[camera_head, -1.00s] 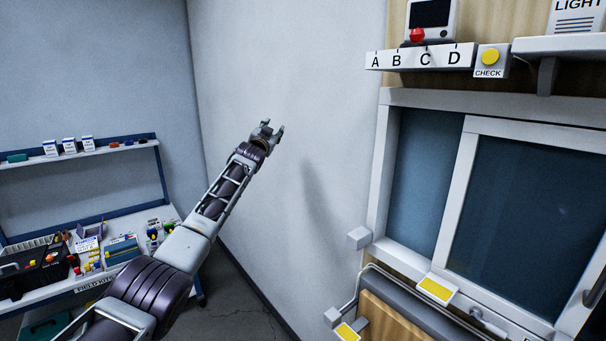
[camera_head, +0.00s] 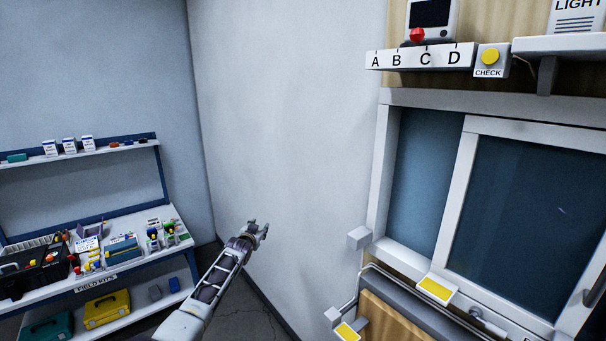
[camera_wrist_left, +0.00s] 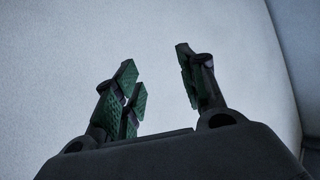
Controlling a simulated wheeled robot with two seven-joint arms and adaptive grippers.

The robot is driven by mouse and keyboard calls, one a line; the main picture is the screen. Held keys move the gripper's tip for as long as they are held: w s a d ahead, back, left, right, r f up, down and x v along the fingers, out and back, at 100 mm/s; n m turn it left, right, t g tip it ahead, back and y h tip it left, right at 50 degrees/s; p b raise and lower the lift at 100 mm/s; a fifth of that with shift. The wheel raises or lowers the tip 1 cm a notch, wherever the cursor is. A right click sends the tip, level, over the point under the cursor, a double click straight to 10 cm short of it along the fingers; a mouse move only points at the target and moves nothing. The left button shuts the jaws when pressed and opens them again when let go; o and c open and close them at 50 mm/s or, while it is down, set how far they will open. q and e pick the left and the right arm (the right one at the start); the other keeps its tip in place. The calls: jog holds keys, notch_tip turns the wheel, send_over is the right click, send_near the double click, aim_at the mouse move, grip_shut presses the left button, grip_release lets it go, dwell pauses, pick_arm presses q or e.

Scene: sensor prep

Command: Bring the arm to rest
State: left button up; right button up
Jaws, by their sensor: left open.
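My left gripper (camera_head: 259,230) is open and empty. It is in front of the pale wall, low in the middle of the head view, with my left arm coming up from the bottom edge. In the left wrist view its fingers with green pads (camera_wrist_left: 160,88) stand apart, with only plain wall between and beyond them. My right gripper is not in view.
A workbench labelled FIELD KITS (camera_head: 140,268) with kits and boxes stands at the left, a yellow case (camera_head: 107,309) on its lower shelf. At the right are a window (camera_head: 520,215), a ledge lettered A to D (camera_head: 420,59) and a yellow CHECK button (camera_head: 491,56).

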pick_arm(q)
jog(key=s+a+f+g, duration=0.1)
jog(key=s+f, duration=0.4)
jog(key=f, duration=0.4)
jog(key=s+a+f+n+g+y, duration=0.15)
jog(key=s+f, duration=0.25)
jog(key=f, duration=0.5)
jog(key=s+a+f+g+h, duration=0.15)
jog(key=s+f, duration=0.35)
jog(key=f, duration=0.5)
jog(key=s+a+f+g+y, duration=0.1)
jog(key=s+a+f+g, duration=0.2)
jog(key=s+f, duration=1.55)
jog(key=s+a+f+g, duration=0.1)
jog(key=s+f, duration=0.4)
jog(key=s, duration=0.4)
jog(key=s+f+g, duration=0.1)
jog(key=s+f, duration=0.3)
jog(key=s, duration=0.5)
jog(key=s+a+f+g, duration=0.1)
jog(key=s+f+g, duration=0.1)
jog(key=s+f, duration=0.5)
jog(key=s+f+g, duration=0.2)
jog(key=s+f, duration=0.1)
jog(key=s, duration=2.5)
jog(key=shift+s+a+g+y, duration=0.2)
jog(key=shift+s+g+y, duration=0.15)
jog(key=shift+g+y, duration=0.05)
jog(key=shift+n, duration=0.25)
